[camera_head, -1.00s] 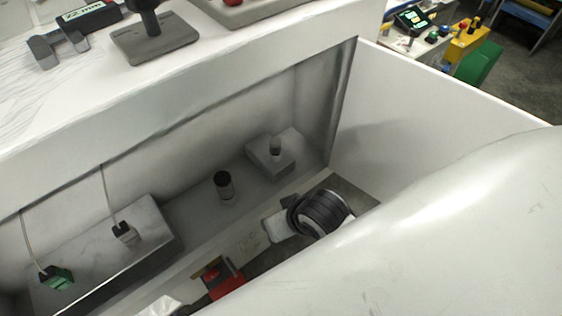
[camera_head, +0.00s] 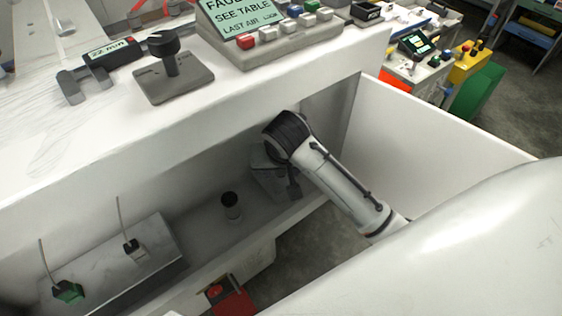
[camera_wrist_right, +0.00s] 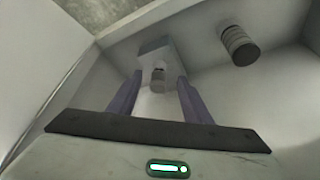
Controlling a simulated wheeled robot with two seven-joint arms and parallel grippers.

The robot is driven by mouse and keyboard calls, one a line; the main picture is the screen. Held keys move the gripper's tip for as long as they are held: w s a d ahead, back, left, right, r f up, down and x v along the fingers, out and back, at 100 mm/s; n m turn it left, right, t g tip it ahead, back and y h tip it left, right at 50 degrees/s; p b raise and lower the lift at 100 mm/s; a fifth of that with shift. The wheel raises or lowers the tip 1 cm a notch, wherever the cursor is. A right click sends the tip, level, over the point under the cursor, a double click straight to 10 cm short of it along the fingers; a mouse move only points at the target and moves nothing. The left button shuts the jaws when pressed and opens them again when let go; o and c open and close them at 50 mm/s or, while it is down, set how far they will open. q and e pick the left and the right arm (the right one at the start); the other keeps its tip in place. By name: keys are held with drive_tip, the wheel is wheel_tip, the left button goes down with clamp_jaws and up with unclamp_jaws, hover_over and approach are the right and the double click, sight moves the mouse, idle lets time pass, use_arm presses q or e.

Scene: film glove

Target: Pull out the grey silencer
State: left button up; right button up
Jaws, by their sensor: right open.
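A small grey cylinder, which looks like the grey silencer (camera_wrist_right: 157,83), stands out from a grey block (camera_wrist_right: 155,50) in the right wrist view. My right gripper (camera_wrist_right: 160,78) is open, with one finger on each side of the cylinder. I cannot tell whether they touch it. In the head view my right gripper (camera_head: 288,183) is in the recess at the grey block (camera_head: 267,178), and my wrist hides the cylinder. A second, ribbed cylinder with a dark top (camera_head: 231,203) stands apart to the left; it also shows in the right wrist view (camera_wrist_right: 239,46). My left gripper is not in view.
The recess has a white wall (camera_head: 430,135) on the right and a white ledge above. A metal box (camera_head: 125,258) with a green connector (camera_head: 68,291) lies at the left. A red item (camera_head: 232,300) is at the bottom. A knob on a plate (camera_head: 170,75) stands on the ledge.

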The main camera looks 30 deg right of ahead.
drive_tip(key=w, duration=0.1)
drive_tip(key=w+d, duration=0.1)
drive_tip(key=w+f, duration=0.1)
drive_tip(key=shift+w+d, duration=0.2)
drive_tip(key=shift+d, duration=0.2)
drive_tip(key=shift+x, duration=0.9)
clamp_jaws()
drive_tip(key=shift+r, duration=0.6)
drive_tip(key=shift+r, duration=1.65)
drive_tip(key=shift+w+r, duration=0.1)
drive_tip(key=shift+r, duration=0.05)
